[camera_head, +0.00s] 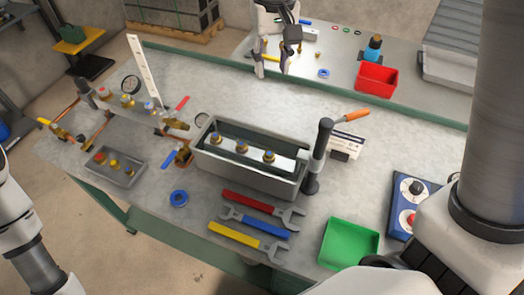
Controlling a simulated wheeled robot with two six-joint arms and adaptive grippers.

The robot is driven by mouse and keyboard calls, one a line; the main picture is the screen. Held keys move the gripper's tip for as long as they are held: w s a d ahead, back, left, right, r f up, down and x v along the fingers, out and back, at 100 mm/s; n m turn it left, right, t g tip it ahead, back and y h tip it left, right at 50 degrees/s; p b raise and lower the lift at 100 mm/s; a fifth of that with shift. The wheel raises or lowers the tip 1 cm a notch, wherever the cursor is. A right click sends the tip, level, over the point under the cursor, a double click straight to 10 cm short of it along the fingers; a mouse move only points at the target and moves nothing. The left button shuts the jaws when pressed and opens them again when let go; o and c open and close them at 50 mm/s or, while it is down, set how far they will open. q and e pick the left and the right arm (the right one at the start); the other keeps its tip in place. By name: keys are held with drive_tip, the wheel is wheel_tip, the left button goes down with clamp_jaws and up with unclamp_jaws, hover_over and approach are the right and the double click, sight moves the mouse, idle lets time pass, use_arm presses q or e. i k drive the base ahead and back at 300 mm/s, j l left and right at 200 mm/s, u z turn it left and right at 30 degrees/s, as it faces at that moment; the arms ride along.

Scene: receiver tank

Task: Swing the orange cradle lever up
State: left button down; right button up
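The orange-handled lever (351,116) lies low and sideways to the right of the grey tank (245,175). Its thin rod runs left towards a dark upright post (318,158) at the tank's right end; the post partly hides the joint. The tank is an open long box with several brass fittings on a pale bar inside. My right gripper (273,68) is at the top of the view, fingers apart and empty, well above and left of the lever in the picture. My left arm shows at the left edge, but its gripper is out of view.
Wrenches (257,222) lie in front of the tank, with a green tray (348,243) and blue control box (407,204) to the right. A white label card (347,143) stands beside the lever. A red bin (376,78) sits on the far table.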

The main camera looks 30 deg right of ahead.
sight(326, 126)
drive_tip(key=z, duration=1.4)
